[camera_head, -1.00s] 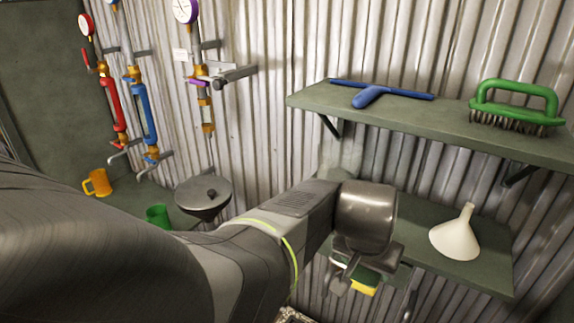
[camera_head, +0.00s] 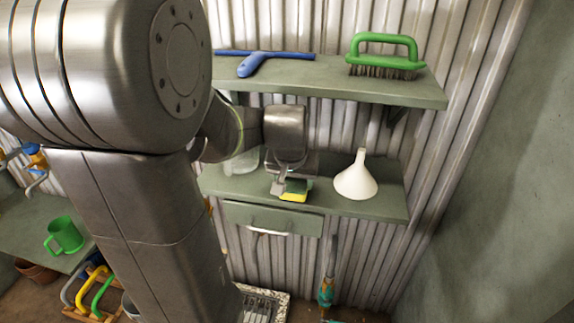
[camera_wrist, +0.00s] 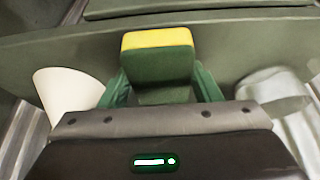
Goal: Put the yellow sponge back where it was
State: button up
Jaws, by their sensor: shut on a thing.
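The yellow sponge (camera_head: 294,196) has a green side and is held in my gripper (camera_head: 288,188). In the wrist view the sponge (camera_wrist: 158,58) shows its yellow edge up and its green face toward the camera, between the two green-tipped fingers of my gripper (camera_wrist: 160,88). In the head view the sponge is at the lower shelf (camera_head: 365,203), near its front part, left of the white funnel. I cannot tell whether the sponge touches the shelf.
The white funnel (camera_head: 356,178) stands right of my gripper, and a clear container (camera_head: 243,161) stands left of it. The upper shelf (camera_head: 330,82) above holds a blue squeegee (camera_head: 262,62) and a green brush (camera_head: 384,56). A drawer (camera_head: 272,218) hangs below the lower shelf.

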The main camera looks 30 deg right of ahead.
aim_at(294, 185)
jog(key=w+d, duration=0.2)
jog(key=shift+w+d+p, duration=0.2)
jog(key=shift+w+p, duration=0.1)
jog(key=shift+w, duration=0.1)
jog(key=shift+f, duration=0.35)
jog(key=shift+f, duration=0.1)
jog(key=shift+f, duration=0.15)
jog(key=o, duration=1)
jog(key=shift+s+a+r, duration=0.1)
jog(key=shift+r, duration=0.6)
jog(key=v, duration=1.1)
